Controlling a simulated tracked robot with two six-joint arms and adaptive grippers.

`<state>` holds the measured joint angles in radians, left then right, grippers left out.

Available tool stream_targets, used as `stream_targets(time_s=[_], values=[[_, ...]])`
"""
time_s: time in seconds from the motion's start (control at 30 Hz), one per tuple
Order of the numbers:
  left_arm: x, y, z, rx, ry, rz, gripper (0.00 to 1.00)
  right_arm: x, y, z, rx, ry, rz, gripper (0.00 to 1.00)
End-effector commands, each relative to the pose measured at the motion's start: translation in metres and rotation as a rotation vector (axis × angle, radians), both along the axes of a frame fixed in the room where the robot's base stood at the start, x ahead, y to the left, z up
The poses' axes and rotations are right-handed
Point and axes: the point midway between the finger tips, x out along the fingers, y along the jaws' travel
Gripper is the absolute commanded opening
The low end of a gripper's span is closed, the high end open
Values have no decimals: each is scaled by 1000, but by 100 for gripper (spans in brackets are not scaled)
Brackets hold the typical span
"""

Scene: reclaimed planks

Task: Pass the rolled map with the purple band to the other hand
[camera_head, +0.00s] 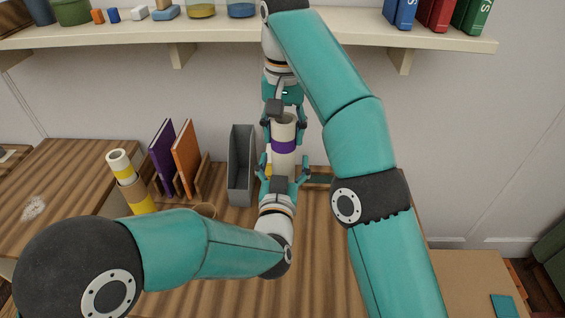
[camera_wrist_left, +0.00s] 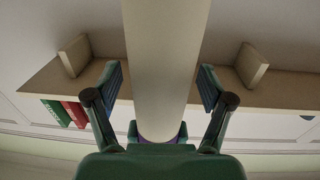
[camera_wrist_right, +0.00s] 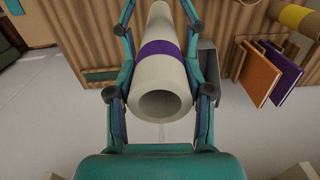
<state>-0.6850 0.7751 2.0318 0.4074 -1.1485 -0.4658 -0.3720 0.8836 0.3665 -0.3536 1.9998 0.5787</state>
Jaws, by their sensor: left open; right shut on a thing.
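The rolled map (camera_head: 283,158) is a cream tube with a purple band (camera_head: 283,146), held upright above the table in the head view. My right gripper (camera_head: 284,122) is shut on its upper end, above the band. The map's open end and band show between the fingers in the right wrist view (camera_wrist_right: 160,90). My left gripper (camera_head: 284,180) is open around the lower part of the map. In the left wrist view the map (camera_wrist_left: 165,70) runs between the left fingers, with gaps on both sides.
A grey upright holder (camera_head: 241,165) stands just left of the map. Purple (camera_head: 162,158) and orange (camera_head: 186,158) books and a yellow-banded roll (camera_head: 132,182) stand further left. A shelf (camera_head: 340,28) with jars and binders runs across above.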

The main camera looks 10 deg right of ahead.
Motion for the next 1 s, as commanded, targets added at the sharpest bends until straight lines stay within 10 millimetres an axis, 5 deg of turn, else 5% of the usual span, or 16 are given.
stream_targets(time_s=[0.1, 0.47, 0.5, 0.67, 1.0], values=[[0, 0, 0, 0, 0, 0, 79, 0, 0, 0, 0, 0, 0, 5], [0, 0, 0, 0, 0, 0, 19, 0, 0, 0, 1, 0, 0, 5], [0, 0, 0, 0, -1, 0, 14, 0, 0, 0, 1, 0, 0, 52], [0, 0, 0, 0, -1, 0, 14, 0, 0, 0, 1, 0, 0, 79], [0, 0, 0, 0, -1, 0, 14, 1, -1, -1, -1, -1, -7, 80]])
